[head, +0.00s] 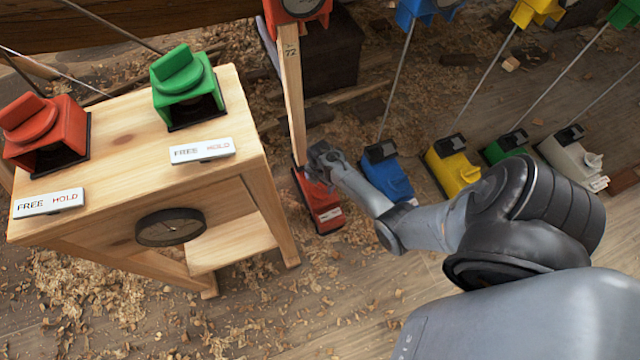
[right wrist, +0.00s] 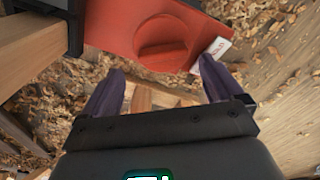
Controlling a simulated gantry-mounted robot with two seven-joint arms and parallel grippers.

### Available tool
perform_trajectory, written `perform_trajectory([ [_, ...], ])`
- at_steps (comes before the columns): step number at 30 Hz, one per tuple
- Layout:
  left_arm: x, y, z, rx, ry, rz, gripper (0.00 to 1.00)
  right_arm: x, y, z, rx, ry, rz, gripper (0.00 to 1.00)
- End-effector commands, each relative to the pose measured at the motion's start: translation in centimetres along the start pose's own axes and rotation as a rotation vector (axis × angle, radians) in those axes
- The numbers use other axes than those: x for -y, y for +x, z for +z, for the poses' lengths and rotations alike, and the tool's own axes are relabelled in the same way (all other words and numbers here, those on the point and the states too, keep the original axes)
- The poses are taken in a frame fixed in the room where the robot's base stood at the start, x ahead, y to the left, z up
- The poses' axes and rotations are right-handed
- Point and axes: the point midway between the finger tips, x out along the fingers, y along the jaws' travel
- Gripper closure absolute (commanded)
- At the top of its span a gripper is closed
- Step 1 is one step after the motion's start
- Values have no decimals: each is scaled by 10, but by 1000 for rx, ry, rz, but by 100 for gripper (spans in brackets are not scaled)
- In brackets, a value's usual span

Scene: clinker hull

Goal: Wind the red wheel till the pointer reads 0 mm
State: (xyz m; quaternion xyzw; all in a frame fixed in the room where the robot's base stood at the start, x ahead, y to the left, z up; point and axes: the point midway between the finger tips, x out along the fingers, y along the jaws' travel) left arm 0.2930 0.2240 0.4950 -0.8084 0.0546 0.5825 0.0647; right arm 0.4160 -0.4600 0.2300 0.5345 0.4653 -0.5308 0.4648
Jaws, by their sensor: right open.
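A red box (head: 322,212) stands on the floor at the foot of a wooden post. Its red wheel (right wrist: 163,40), a round knob with a raised grip bar, shows in the right wrist view; my gripper hides it in the head view. My right gripper (head: 318,162) is at this box. In the right wrist view its two dark fingers (right wrist: 162,68) are open and empty, with the wheel beyond their tips, apart from them. A red-framed dial (head: 302,5) at the post's top is cut off by the picture edge; I cannot read its pointer. My left gripper is not in view.
A wooden bench (head: 120,120) at left carries a red (head: 40,125) and a green (head: 185,85) knobbed box, with a round gauge (head: 170,227) on its front. Blue (head: 388,178), yellow (head: 452,170) and other boxes with rods stand right of my gripper. Shavings cover the floor.

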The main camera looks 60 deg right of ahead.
Motion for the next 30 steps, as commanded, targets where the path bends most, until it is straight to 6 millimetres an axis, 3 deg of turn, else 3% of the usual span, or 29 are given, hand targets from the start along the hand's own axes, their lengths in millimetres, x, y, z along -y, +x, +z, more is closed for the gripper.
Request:
perform_trajectory([
  [1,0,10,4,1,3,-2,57,0,12,0,0,0,-1,6],
  [7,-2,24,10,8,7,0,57,0,29,0,0,0,-1,6],
  [21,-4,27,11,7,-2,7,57,1,34,1,0,1,-1,6],
  [30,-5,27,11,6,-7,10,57,1,34,1,1,0,-1,51],
])
